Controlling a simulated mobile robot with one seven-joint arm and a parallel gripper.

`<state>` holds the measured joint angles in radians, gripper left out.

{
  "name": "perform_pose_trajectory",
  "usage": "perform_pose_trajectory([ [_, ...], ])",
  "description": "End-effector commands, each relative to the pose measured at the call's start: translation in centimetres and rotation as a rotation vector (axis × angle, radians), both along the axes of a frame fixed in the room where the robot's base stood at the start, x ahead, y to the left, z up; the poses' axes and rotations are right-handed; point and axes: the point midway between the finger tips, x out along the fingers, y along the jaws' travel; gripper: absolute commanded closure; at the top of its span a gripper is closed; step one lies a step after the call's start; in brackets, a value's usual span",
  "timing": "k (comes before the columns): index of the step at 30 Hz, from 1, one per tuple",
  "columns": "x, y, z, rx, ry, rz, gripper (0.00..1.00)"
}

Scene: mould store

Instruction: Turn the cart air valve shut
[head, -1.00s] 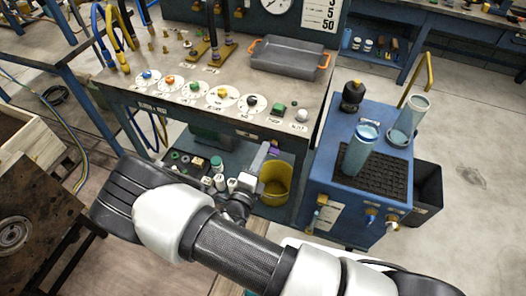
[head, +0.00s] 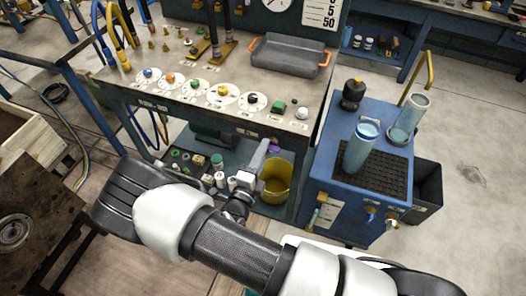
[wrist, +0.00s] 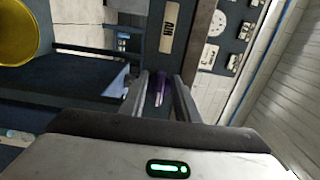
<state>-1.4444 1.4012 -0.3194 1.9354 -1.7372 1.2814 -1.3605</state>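The blue cart (head: 325,178) stands right of the bench. Small brass and blue valve fittings (head: 371,215) show low on its front side; I cannot tell which is the air valve or how its handle is set. My gripper (head: 262,152) is left of the cart, by the yellow bucket, apart from the fittings. In the wrist view my gripper (wrist: 161,78) has its two fingers spread. A purple thing (wrist: 162,88) shows between them, seemingly beyond the tips. No valve can be made out in the wrist view.
The yellow bucket (head: 277,182) and small bottles (head: 217,161) stand under the bench (head: 120,77). Two bluish cylinders (head: 361,148) stand on the cart. A dark bin (head: 427,190) is at its right. Floor is open farther right (head: 470,150).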

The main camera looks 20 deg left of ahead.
Motion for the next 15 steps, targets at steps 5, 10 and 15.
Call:
perform_pose_trajectory([
  [5, 0.0, 0.0, 0.1, 0.001, -0.001, 0.0, 0.71],
  [10, -1.2, 0.2, 0.1, 0.002, -0.001, 0.003, 0.71],
  [15, -4.6, 0.5, 0.1, 0.001, 0.0, 0.005, 0.71],
])
